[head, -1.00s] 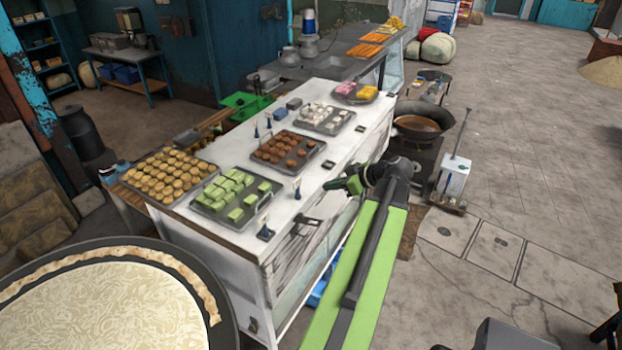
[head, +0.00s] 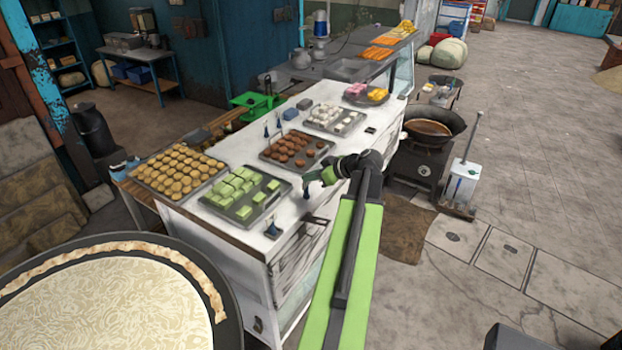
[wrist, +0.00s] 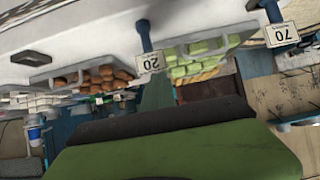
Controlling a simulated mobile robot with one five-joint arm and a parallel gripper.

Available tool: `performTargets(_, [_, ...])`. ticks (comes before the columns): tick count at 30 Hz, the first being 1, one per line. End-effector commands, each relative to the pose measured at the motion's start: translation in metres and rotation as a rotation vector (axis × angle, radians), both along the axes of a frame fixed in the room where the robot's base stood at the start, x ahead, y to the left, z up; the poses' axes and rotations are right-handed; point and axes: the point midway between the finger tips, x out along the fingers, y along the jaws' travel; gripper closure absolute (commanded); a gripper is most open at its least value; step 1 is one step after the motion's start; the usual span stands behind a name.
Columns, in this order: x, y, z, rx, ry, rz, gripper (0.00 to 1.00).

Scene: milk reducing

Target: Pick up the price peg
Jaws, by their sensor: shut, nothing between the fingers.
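A blue price peg (wrist: 145,36) with a white card reading 20 shows upside down in the wrist view, just beyond my fingertips. A second blue peg (head: 272,230), in front of the green tray, has a card reading 70 (wrist: 281,34) in the wrist view.
More pegs (head: 267,130) stand behind the brown tray. A wok (head: 434,125) stands to the right.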

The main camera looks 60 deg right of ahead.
Motion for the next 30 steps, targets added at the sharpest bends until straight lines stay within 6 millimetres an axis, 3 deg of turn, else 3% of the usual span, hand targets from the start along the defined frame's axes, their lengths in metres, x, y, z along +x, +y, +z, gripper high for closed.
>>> performTargets(9, [-0.022,0.000,-0.006,-0.003,0.018,0.001,1.00])
performTargets(17, [-0.022,0.000,-0.006,-0.004,0.018,0.001,1.00])
performTargets(22, [-0.022,-0.001,0.011,-0.004,0.017,0.001,1.00])
performTargets(29, [-0.018,-0.001,0.020,-0.002,0.020,0.006,1.00])
performTargets(30, [-0.027,-0.001,0.016,-0.002,0.020,0.002,1.00])
